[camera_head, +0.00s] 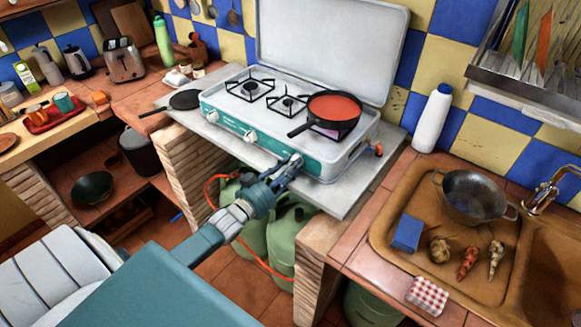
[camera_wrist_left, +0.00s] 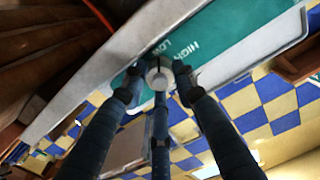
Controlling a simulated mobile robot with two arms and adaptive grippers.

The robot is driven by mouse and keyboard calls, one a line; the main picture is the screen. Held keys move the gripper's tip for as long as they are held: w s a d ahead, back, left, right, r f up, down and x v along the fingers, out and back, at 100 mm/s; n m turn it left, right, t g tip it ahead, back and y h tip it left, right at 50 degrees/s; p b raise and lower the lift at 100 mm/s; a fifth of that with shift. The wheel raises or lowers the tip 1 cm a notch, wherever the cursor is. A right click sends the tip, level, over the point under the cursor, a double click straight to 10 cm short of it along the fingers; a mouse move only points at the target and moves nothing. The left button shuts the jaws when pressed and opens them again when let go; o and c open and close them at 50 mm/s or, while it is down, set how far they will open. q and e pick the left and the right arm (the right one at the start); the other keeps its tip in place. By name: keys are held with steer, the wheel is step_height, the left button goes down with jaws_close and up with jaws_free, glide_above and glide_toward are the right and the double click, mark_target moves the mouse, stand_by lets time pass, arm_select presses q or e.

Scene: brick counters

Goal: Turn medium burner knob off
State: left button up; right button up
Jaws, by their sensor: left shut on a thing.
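The camping stove (camera_head: 325,158) has an open lid, a teal front panel and white knobs. The left knob (camera_head: 212,116) and the middle knob (camera_head: 250,135) show plainly in the head view. My left gripper (camera_head: 293,163) is at the panel's right part, hiding the right knob there. In the left wrist view its fingers (camera_wrist_left: 158,72) are shut around a round white knob (camera_wrist_left: 160,76), beside the printed HIGH and LOW marks (camera_wrist_left: 178,51). The knob's setting is unclear. A red pan (camera_head: 334,108) sits on the right burner, with a purple patch below it.
Two bare burners (camera_head: 250,88) are left of the pan, whose handle points left-front. A dark skillet (camera_head: 185,99) lies left of the stove. Green gas bottles (camera_head: 290,245) with an orange hose stand below. A sink counter (camera_head: 385,215) is at right.

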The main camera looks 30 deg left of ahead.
arm_select(q)
steer(key=m, duration=0.3)
steer(key=shift+f+m, duration=0.2)
steer(key=shift+m, duration=0.2)
steer(key=m, duration=0.3)
steer(key=shift+m+b, duration=0.3)
steer(key=shift+b, duration=0.1)
steer(key=m+b, duration=0.1)
steer(key=m, duration=0.3)
steer(key=shift+a+f+m, duration=0.1)
steer(key=shift+m, duration=0.2)
steer(key=m+b, duration=0.1)
steer(key=m, duration=0.1)
steer(key=shift+m, duration=0.3)
steer(key=m+b, duration=0.2)
steer(key=m, duration=0.1)
steer(key=shift+m, duration=0.3)
steer(key=m+b, duration=0.1)
steer(key=m, duration=0.2)
steer(key=shift+m+b, duration=0.4)
steer(key=m+b, duration=0.2)
steer(key=m, duration=0.2)
steer(key=shift+r+m+b, duration=0.15)
steer(key=shift+m+b, duration=0.1)
steer(key=shift+m, duration=0.6)
steer(key=shift+r+m+b, duration=0.15)
steer(key=shift+m+b, duration=0.1)
steer(key=shift+m, duration=0.6)
